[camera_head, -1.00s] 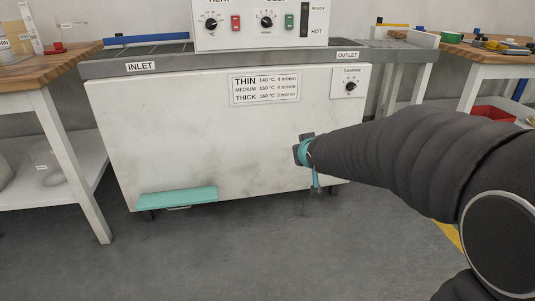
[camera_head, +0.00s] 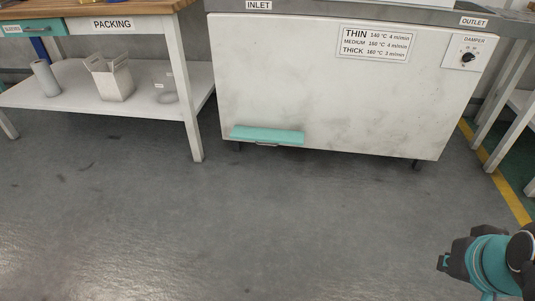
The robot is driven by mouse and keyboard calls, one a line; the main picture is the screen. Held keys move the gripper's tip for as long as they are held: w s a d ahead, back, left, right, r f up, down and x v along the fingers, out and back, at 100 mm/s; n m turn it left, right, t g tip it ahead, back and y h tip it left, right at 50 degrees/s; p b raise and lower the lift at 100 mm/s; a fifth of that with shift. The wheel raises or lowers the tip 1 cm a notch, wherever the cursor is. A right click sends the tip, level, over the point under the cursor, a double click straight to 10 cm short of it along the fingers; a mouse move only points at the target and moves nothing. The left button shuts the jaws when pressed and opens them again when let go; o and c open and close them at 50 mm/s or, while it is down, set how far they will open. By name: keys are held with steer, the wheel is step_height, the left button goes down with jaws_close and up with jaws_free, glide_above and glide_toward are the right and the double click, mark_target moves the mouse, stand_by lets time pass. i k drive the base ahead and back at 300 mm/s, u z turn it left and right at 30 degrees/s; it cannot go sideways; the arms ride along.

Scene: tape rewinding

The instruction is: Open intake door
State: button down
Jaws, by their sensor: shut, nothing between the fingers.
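A teal flap (camera_head: 268,135), perhaps the intake door, sits at the lower left of the white machine's front panel (camera_head: 330,95), with a small grey strip under it. It looks closed, though the angle makes this hard to tell. My gripper (camera_head: 441,262) is at the lower right of the view, in front of the machine and well away from the flap. It is shut and empty. Its fingertips are small and partly turned away.
A packing table with a lower shelf (camera_head: 80,100) stands at the left, with a bin (camera_head: 110,78) and a grey roll (camera_head: 46,78) on the shelf. A damper dial (camera_head: 467,57) is on the machine's upper right. The grey floor (camera_head: 220,220) in front is clear.

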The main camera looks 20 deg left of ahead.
mark_target(278, 136)
steer(key=k, duration=1.05)
steer(key=z, duration=0.55)
steer(key=i, duration=1.5)
steer(key=u, duration=0.9)
steer(key=i, duration=0.35)
steer(key=u, duration=0.3)
